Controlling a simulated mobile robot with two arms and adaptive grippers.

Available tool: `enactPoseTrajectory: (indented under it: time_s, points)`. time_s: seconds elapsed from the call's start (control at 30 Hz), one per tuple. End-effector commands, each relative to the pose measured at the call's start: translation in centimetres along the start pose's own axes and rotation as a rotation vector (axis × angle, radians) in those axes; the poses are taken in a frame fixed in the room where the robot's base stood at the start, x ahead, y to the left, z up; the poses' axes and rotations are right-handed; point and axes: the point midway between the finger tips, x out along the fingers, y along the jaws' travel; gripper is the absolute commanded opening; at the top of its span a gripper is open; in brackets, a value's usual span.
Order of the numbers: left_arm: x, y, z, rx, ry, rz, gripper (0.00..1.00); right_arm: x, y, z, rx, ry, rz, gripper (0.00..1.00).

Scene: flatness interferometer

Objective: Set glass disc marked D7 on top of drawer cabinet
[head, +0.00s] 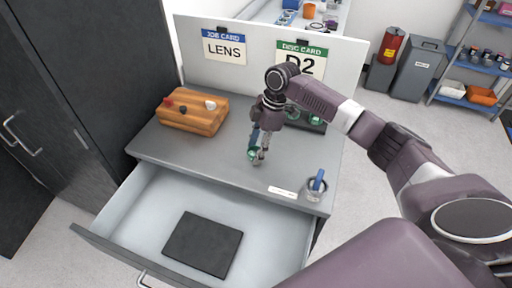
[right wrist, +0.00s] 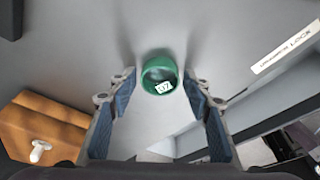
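The drawer cabinet's grey top (head: 205,150) spans the middle of the head view, above its open drawer (head: 150,215). A green-edged glass disc (head: 252,153) appears to lie on this top, partly hidden by my right gripper (head: 257,155). In the right wrist view, the disc (right wrist: 159,73) bears a small white tag that looks like D7, at a slant. My right gripper (right wrist: 160,80) points down with its fingers on either side of the disc. Gaps show between the disc and both fingertips, so it is open. My left gripper is not in view.
A wooden block (head: 192,110) with small knobs stands at the top's left. A dark tray (head: 318,126) with green discs is behind my right arm. A glass jar (head: 316,190) with a blue item stands at the front right corner. A black mat (head: 203,245) lies in the drawer.

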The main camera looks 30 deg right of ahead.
Motion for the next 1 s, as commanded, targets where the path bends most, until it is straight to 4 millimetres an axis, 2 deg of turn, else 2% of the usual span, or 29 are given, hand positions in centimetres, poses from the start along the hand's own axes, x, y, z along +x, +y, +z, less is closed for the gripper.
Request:
enactPoseTrajectory:
  time_s: [0.3, 0.43, 0.57, 0.8, 1.0]
  points:
    - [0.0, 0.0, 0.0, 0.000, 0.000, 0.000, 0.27, -0.1, 0.0, 0.0, 0.000, 0.000, 0.001, 0.52]
    - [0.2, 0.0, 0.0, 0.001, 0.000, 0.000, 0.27, -1.1, 0.1, -0.1, -0.001, 0.000, 0.003, 0.52]
    - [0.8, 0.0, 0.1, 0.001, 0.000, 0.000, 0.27, -3.2, 0.1, -0.1, -0.002, 0.001, 0.005, 0.52]
    - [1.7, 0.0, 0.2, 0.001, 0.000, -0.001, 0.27, -8.5, 0.2, -0.1, -0.001, 0.001, 0.006, 0.52]
    - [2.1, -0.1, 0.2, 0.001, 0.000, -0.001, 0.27, -11.4, 0.1, -0.1, 0.000, 0.001, 0.002, 0.52]
